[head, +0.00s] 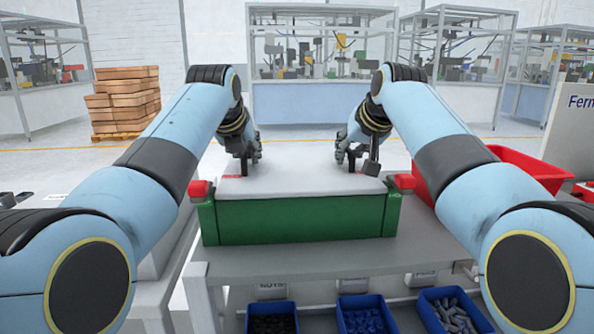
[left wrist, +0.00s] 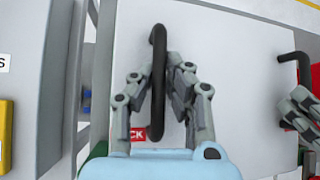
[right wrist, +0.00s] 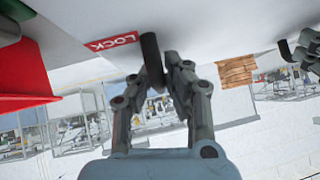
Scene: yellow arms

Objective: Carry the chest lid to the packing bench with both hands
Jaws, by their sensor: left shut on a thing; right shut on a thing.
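The chest lid (head: 300,187) is a flat pale grey panel with two black bar handles and red labels. It lies level over the green chest (head: 295,220); I cannot tell whether a thin gap separates them. My left gripper (head: 248,153) is shut on the left black handle (left wrist: 157,125). My right gripper (head: 357,152) is shut on the right black handle (right wrist: 151,52), beside a red LOCK label (right wrist: 112,42). The left wrist view also shows the right handle (left wrist: 296,58). Red blocks stand at the chest's front left (head: 199,189) and front right (head: 404,182) corners.
The chest stands on a grey table (head: 330,258). A red bin (head: 510,175) is to the right. Blue bins (head: 272,316) of small parts sit below the front edge. Stacked brown boxes (head: 125,98) and glazed workstations (head: 320,60) stand farther back, across open floor.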

